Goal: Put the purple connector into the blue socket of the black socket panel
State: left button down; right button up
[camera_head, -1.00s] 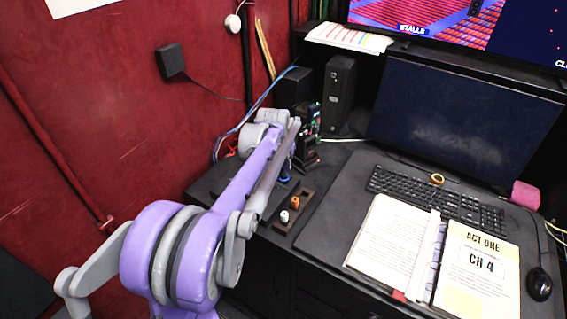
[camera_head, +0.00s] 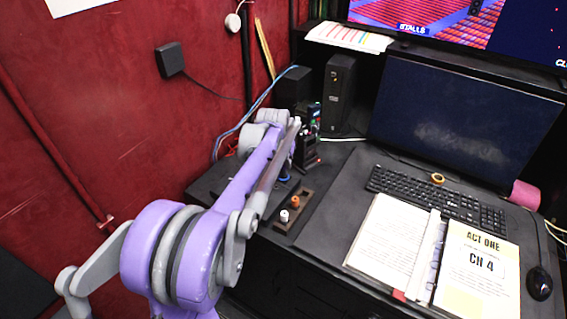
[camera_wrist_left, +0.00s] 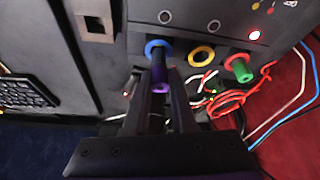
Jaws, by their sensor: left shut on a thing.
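My left gripper (camera_wrist_left: 165,105) is shut on the purple connector (camera_wrist_left: 161,88), which shows between the two dark fingers in the left wrist view. The connector points at the blue socket (camera_wrist_left: 152,45) on the black socket panel (camera_wrist_left: 180,33). Its far end overlaps the blue ring in the picture; I cannot tell how deep it sits. A yellow socket (camera_wrist_left: 201,54) beside it is empty. A green connector (camera_wrist_left: 241,70) stands in the red-ringed socket on the right. In the head view my left arm covers much of this area. My right gripper is not in view.
A dark rack (camera_head: 281,226) holds a white connector (camera_head: 284,215) and an orange connector (camera_head: 295,201). Red cables (camera_wrist_left: 228,102) lie near the panel. A keyboard (camera_head: 440,200), an open binder (camera_head: 385,240) and a monitor (camera_head: 465,115) are to the right.

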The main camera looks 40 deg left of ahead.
pick_arm(q)
jog(key=shift+f+b, duration=0.55)
jog(key=shift+f, duration=0.6)
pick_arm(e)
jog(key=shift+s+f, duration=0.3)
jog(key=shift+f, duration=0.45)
pick_arm(q)
jog(key=c, duration=0.5)
grip_release()
jog(key=shift+r, duration=0.1)
jog(key=shift+r+p, duration=1.8)
jog(key=shift+r, duration=1.7)
jog(key=shift+f, duration=0.1)
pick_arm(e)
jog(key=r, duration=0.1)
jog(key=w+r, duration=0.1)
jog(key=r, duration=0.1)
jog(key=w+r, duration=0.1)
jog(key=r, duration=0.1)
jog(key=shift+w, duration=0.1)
